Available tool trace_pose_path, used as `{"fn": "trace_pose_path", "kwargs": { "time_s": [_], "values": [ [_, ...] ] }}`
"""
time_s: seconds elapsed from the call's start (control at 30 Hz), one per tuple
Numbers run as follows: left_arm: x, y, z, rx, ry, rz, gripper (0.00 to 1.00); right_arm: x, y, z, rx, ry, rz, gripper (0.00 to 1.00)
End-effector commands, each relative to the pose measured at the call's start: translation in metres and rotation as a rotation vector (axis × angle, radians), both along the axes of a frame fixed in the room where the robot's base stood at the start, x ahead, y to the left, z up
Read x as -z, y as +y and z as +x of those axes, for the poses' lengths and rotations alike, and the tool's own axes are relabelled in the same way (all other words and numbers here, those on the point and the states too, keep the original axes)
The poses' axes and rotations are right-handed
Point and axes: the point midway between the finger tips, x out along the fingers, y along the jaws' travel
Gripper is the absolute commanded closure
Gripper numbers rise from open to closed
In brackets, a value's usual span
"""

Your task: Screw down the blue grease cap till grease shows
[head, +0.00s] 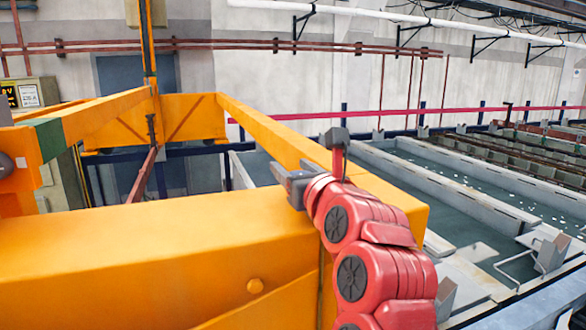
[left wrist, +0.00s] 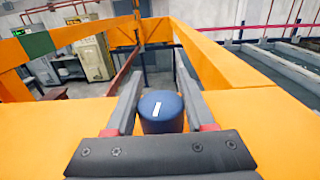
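The blue grease cap (left wrist: 161,112) shows in the left wrist view. It is a short round cap with a white mark on its top. My left gripper (left wrist: 161,98) has its two grey fingers on either side of the cap, against its edges with no clear gap. No grease shows around the cap, though its lower part is hidden by the gripper's body. In the head view my left gripper (head: 292,182) is at the far edge of the orange beam, and the cap cannot be made out there. My right gripper is not in view.
A wide orange beam (head: 150,250) fills the foreground, and more orange frame bars (head: 270,132) run beyond it. Long tanks (head: 450,178) lie to the right.

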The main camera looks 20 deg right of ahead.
Motion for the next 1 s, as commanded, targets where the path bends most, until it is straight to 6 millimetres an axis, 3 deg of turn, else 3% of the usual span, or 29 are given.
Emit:
{"fn": "trace_pose_path", "kwargs": {
  "time_s": [0.03, 0.17, 0.2, 0.57, 1.0],
  "values": [
    [0.000, 0.000, 0.000, -0.001, 0.001, 0.000, 0.75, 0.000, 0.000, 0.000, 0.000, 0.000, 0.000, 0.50],
    [0.000, 0.000, 0.000, -0.001, 0.001, 0.000, 0.99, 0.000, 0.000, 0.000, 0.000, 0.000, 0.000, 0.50],
    [0.000, 0.000, 0.000, -0.001, 0.001, 0.000, 1.00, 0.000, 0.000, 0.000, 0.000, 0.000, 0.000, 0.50],
    [0.002, -0.001, 0.001, 0.071, 0.004, -0.004, 1.00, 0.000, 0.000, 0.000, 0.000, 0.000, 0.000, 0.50],
    [0.002, -0.010, 0.000, 0.426, 0.002, -0.006, 1.00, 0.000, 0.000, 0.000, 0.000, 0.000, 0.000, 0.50]
  ]
}}
